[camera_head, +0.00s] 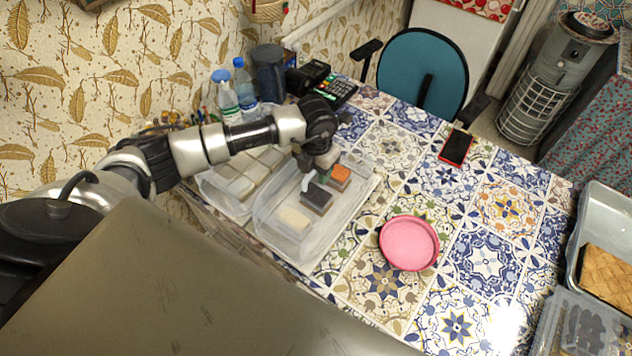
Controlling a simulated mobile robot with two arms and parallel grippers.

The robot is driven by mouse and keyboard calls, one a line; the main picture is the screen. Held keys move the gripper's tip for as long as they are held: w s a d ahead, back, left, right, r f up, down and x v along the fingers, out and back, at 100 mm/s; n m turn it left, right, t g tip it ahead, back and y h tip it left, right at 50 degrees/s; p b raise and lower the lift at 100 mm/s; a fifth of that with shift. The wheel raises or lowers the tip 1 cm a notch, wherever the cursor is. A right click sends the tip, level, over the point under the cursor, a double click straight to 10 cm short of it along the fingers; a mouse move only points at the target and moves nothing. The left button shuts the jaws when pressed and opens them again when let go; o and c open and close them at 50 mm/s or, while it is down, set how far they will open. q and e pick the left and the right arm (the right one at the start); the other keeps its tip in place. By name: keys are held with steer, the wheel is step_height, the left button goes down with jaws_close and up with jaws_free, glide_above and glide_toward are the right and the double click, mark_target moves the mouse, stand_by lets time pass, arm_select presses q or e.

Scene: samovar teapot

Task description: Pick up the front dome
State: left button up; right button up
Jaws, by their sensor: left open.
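My left gripper (316,176) reaches in from the left and points down over a clear plastic container (268,238) on the tiled table. Its jaws are open, with a pale fingertip visible near the small pieces inside. In the container are a cream piece (294,218) nearest the front, a dark brown piece (317,200) and an orange-topped piece (340,174). The dark and orange pieces are close to the gripper; contact cannot be told. No piece shows a clear dome shape, so I cannot tell which is the front dome. My right gripper is out of view.
A second container (212,192) with pale pieces stands to the left. Bottles (228,100), a dark pitcher (268,72) and a card terminal (334,90) stand behind. A pink plate (409,243) and a phone (456,147) lie right, with free table around them.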

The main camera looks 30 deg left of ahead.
arm_select(q)
steer(key=shift+c, duration=0.2)
jaws_close()
steer(key=shift+r, duration=0.1)
